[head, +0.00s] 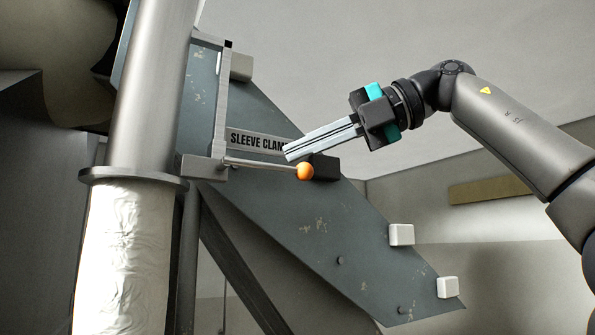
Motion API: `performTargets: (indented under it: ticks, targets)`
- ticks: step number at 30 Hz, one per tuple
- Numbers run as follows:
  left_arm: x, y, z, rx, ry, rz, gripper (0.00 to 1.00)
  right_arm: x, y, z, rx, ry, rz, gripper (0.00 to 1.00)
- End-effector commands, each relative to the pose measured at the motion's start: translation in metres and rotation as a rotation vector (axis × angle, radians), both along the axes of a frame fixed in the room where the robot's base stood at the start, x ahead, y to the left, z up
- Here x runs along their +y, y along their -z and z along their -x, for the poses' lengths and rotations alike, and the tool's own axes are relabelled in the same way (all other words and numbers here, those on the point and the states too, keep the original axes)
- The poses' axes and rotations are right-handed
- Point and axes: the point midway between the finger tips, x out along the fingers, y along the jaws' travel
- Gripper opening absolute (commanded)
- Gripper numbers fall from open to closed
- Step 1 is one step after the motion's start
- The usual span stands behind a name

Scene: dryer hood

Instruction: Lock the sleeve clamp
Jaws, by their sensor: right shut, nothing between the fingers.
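The sleeve clamp's lever (262,165) is a thin metal rod ending in an orange ball (305,171). It points right, nearly level, from a bracket (205,167) beside the vertical metal pipe (152,90). A label plate reading "SLEEVE CLAM…" (256,140) is on the grey-green panel behind, its right end hidden by my gripper. My right gripper (288,156) comes in from the right with its fingers together and empty. Its tips appear just above and left of the orange ball; I cannot tell whether they touch the rod. My left gripper is not in view.
A dark block (325,167) sits on the panel (330,235) just right of the ball. White blocks (401,235) are fixed along the panel's right edge. A crinkled silver sleeve (125,255) hangs below the pipe's collar (133,178). The lower right is open.

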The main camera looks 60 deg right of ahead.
Motion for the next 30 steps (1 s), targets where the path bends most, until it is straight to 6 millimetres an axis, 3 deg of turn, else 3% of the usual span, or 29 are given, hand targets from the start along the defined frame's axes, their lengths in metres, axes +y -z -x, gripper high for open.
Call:
performTargets:
  ticks: [6,30]
  targets:
    - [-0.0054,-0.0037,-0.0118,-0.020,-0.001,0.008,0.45,0.0067,-0.0143,0.0104,0.001,0.000,0.000,0.00]
    - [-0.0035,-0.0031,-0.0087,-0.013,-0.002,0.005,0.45,0.0068,-0.0145,0.0113,0.002,0.000,-0.001,0.00]
